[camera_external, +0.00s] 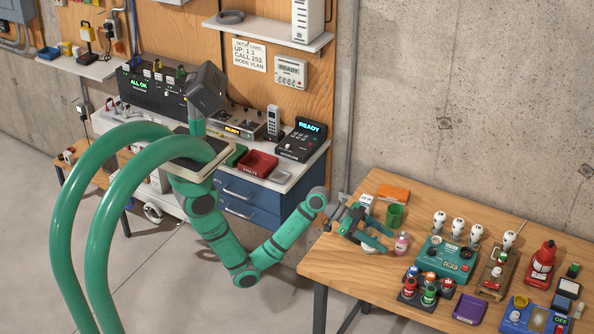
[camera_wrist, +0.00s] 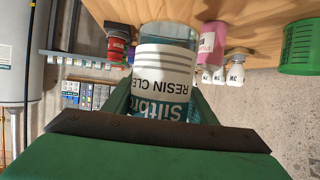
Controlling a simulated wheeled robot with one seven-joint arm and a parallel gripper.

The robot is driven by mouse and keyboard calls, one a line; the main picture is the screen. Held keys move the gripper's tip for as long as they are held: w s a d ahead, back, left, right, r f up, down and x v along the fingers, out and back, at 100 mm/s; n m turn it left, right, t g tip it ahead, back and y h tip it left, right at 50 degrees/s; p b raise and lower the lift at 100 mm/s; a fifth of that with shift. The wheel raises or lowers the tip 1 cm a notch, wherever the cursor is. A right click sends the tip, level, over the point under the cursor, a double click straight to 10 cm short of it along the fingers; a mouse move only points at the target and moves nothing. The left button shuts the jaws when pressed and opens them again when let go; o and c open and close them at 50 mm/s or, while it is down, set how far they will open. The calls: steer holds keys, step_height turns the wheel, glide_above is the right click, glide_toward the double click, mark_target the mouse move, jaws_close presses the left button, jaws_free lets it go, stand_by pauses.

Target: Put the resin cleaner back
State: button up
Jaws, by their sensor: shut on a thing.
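The resin cleaner (camera_wrist: 165,68) is a clear bluish bottle with a white and teal label, large in the middle of the wrist view. My gripper (camera_external: 372,236) is shut on it, with a green finger on each side of the bottle in the wrist view. In the external view my gripper is over the left part of the wooden table (camera_external: 330,262); the bottle is hard to make out there among the fingers. The wrist view looks inverted, with the tabletop along its upper edge. I cannot tell whether the bottle touches the table.
A pink bottle (camera_external: 402,243) stands just right of my gripper, and a green cup (camera_external: 395,216) just behind it. A teal device (camera_external: 445,262), several red, green and blue pieces (camera_external: 428,290) and a purple tray (camera_external: 469,308) lie further right. The table's front left is bare.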

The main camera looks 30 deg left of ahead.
steer(key=shift+f, duration=2.95)
steer(key=shift+f, duration=0.15)
steer(key=o, duration=1.2)
steer(key=shift+o, duration=0.2)
steer(key=shift+a+r, duration=0.15)
steer(key=shift+r, duration=0.05)
steer(key=v, duration=1.1)
steer(key=shift+a, duration=0.35)
steer(key=shift+r, duration=0.15)
